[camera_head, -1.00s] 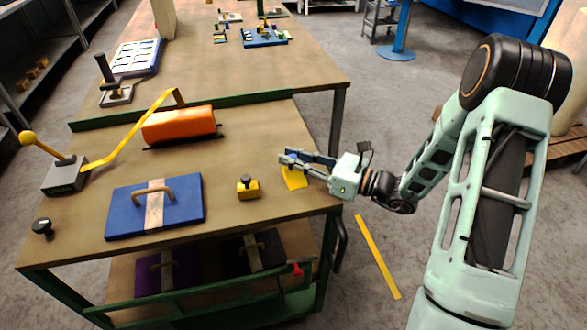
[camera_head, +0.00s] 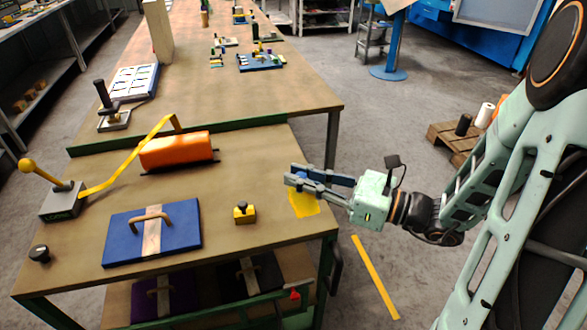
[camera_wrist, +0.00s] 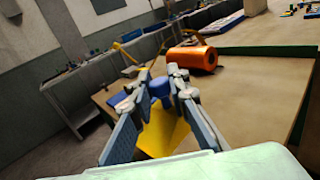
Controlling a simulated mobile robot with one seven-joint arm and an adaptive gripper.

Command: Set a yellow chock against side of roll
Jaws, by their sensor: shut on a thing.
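The orange roll (camera_head: 177,150) lies at the back of the near table; it also shows in the wrist view (camera_wrist: 194,58). My gripper (camera_head: 294,177) is over the table's right side, well to the right of the roll. Its fingers are shut on a yellow chock (camera_head: 304,204) with a blue knob. In the wrist view, this chock (camera_wrist: 160,132) sits between the fingers. It appears held above the tabletop, but the gap is hard to judge. A second yellow chock (camera_head: 245,215) with a black knob stands on the table, left of my gripper.
A blue board (camera_head: 120,236) with a handle lies front left. The tabletop between roll and gripper is clear.

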